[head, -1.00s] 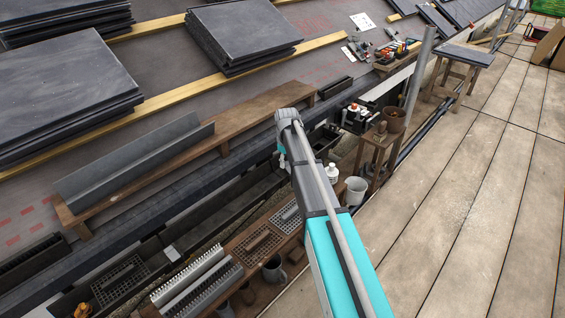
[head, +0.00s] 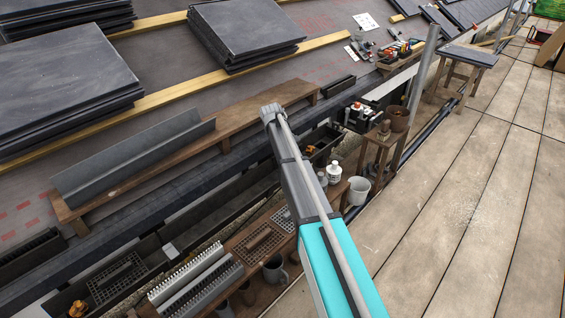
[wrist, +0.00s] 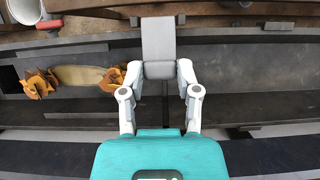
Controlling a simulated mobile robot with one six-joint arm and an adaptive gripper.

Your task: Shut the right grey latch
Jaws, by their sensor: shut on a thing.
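In the wrist view my gripper (wrist: 159,76) has its two white fingers drawn in on either side of a flat grey strap, which looks like the grey latch (wrist: 158,38). The strap runs straight away from the fingers, across the dark gutter (wrist: 240,106), towards its far edge. Its far end is at the top of the picture, and I cannot tell whether it is hooked or closed there. In the head view my arm hides the gripper and this latch. I cannot make out another latch.
Orange leaf-like clumps (wrist: 38,83) lie in the gutter left of my gripper. A white bucket (head: 357,190) and white bottles (head: 333,173) stand near my arm. A brown plank (head: 180,150) runs along the roof edge. The walkway boards (head: 480,190) at right are clear.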

